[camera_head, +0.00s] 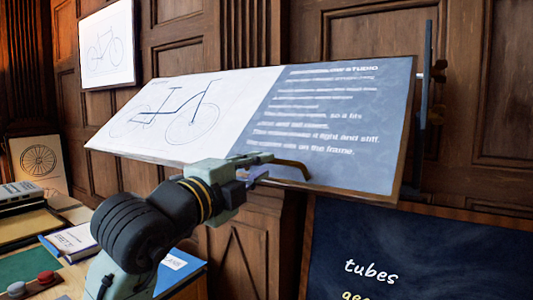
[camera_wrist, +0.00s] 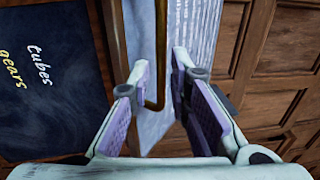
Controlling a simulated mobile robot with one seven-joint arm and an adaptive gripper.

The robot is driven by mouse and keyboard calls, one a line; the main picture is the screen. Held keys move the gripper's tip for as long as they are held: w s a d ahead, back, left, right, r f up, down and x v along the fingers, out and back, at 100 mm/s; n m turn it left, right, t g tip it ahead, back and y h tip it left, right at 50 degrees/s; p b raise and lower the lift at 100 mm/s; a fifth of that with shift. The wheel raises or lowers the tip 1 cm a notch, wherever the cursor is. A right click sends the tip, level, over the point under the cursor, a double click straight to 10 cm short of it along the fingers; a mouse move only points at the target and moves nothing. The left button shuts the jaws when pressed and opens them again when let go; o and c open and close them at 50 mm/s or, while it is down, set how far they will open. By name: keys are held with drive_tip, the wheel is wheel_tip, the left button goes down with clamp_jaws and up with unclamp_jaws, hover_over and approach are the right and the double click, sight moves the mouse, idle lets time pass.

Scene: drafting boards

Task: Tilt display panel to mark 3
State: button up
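The display panel (camera_head: 345,135) is a wide tilted board with a bicycle drawing on its white left part and writing on its blue-grey right part. A bent brass handle (camera_head: 293,164) sticks out at its lower edge. My gripper (camera_head: 258,173) is at that lower edge, beside the handle. In the wrist view, the brass handle (camera_wrist: 160,60) runs down and its bent end lies between the parted fingers of my gripper (camera_wrist: 162,70). Gaps show around it, so the fingers look open; contact is unclear. No numbered mark is legible.
A dark upright post (camera_head: 425,100) with knobs stands at the panel's right end. A chalkboard (camera_head: 420,255) reading "tubes" is below. A desk at lower left holds books (camera_head: 72,240) and red and grey buttons (camera_head: 45,278). A wood-panelled wall (camera_head: 485,130) is behind.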

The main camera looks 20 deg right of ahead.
drive_tip(key=shift+p+x, duration=0.6)
drive_tip(key=shift+x, duration=1.7)
drive_tip(key=shift+a, duration=0.1)
drive_tip(key=shift+c, duration=0.2)
clamp_jaws()
